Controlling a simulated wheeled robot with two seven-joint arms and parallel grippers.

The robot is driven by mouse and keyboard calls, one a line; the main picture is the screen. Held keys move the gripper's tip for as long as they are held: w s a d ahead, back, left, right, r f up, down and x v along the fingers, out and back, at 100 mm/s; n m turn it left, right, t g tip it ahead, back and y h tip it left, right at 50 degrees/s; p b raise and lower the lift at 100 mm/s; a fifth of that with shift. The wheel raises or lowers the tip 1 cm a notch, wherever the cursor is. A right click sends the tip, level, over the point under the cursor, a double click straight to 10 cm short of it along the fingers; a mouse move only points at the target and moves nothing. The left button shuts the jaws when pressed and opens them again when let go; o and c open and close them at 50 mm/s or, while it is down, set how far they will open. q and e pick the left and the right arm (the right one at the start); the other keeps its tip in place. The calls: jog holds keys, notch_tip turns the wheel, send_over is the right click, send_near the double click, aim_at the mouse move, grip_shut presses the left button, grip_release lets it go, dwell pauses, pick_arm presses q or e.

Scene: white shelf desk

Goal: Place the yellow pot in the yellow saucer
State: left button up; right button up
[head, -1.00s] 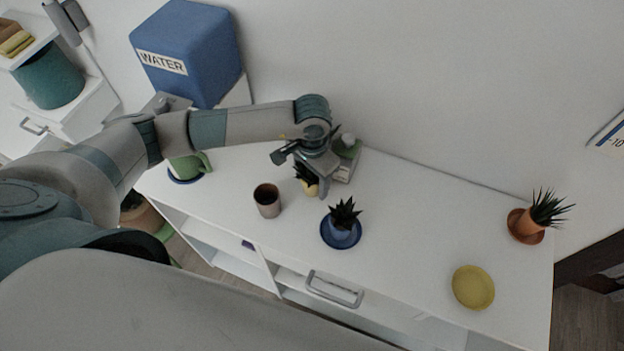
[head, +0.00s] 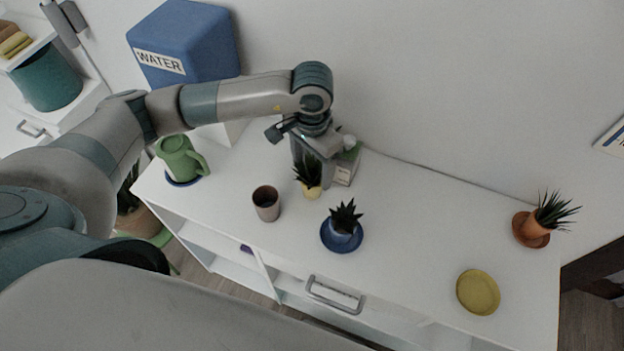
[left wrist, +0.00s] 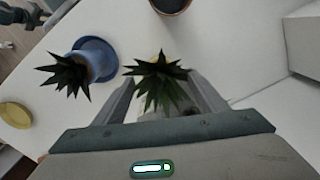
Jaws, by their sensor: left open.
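The yellow pot (head: 312,191) holds a dark spiky plant and stands on the white desk. In the left wrist view its plant (left wrist: 158,80) shows between my two fingers, with only a sliver of yellow visible. My left gripper (head: 310,172) is open, close behind and over the pot, pointing down; whether the fingers touch it I cannot tell. The yellow saucer (head: 478,292) lies empty at the desk's front right; it also shows at the left edge of the left wrist view (left wrist: 15,115). My right gripper is not in view.
A blue pot (head: 342,231) with a plant stands in a blue saucer (head: 327,240) between pot and yellow saucer. A brown cup (head: 266,206) is left of the pot. A small box (head: 345,170) stands close behind. A terracotta pot (head: 535,228) stands far right. The right-middle desk is clear.

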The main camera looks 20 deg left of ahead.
aim_at(312, 177)
pick_arm(q)
notch_tip(312, 177, up, 4)
jog(key=shift+f+b, duration=0.1)
jog(key=shift+b, duration=0.5)
jog(key=shift+r, duration=0.8)
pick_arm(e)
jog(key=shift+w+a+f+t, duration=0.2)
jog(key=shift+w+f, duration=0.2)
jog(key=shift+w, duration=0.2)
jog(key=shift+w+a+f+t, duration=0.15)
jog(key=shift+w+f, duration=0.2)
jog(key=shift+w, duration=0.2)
pick_arm(q)
jog(key=shift+o, duration=0.4)
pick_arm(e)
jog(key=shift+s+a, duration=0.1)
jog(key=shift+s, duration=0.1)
